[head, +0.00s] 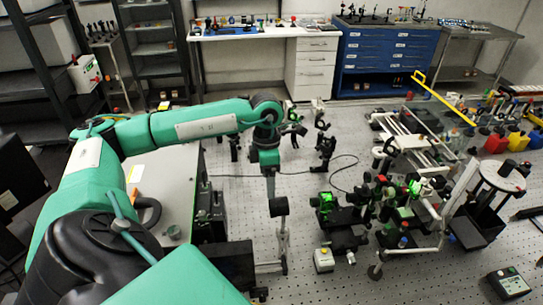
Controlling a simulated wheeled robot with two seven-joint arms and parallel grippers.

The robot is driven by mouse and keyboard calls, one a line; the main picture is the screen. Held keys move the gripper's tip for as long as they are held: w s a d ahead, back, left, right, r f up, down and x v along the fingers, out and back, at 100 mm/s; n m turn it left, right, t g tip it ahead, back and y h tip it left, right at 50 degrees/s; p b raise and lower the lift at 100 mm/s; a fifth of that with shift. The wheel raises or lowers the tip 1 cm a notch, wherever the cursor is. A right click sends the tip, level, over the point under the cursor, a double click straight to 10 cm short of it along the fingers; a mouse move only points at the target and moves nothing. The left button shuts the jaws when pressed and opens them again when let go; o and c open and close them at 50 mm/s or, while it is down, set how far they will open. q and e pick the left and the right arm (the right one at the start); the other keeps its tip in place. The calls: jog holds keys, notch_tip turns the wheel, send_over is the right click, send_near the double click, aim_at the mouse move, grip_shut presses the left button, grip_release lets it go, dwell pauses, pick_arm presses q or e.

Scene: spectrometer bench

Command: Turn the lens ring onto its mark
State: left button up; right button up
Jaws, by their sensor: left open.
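My left arm reaches in from the left, over the bench, and bends down at its wrist. My left gripper (270,182) is open and points down, small and narrow in this view. Just below it a dark round mount (279,206) stands on a pale post on the perforated bench. I cannot tell whether the gripper touches this mount. Several optics mounts stand on the bench, and I cannot make out which one carries the lens ring or where its mark is. My right gripper is out of view.
Crowded optics with green glows (326,201) stand right of the gripper. A rail assembly (410,140) lies behind them, with a black cable (335,160) nearby. A small boxed meter (508,282) lies at front right. Bare perforated bench (330,285) shows at the front.

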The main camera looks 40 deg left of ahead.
aim_at(271, 206)
pick_arm(q)
jog(key=f+p, duration=0.1)
jog(key=f, duration=0.2)
jog(key=f+p, duration=0.1)
jog(key=f, duration=0.2)
jog(key=d+f+p, duration=0.1)
jog(key=f, duration=0.2)
jog(key=shift+s+d, duration=0.1)
jog(key=shift+s, duration=0.1)
jog(key=shift+s+f, duration=0.1)
jog(key=shift+f, duration=0.45)
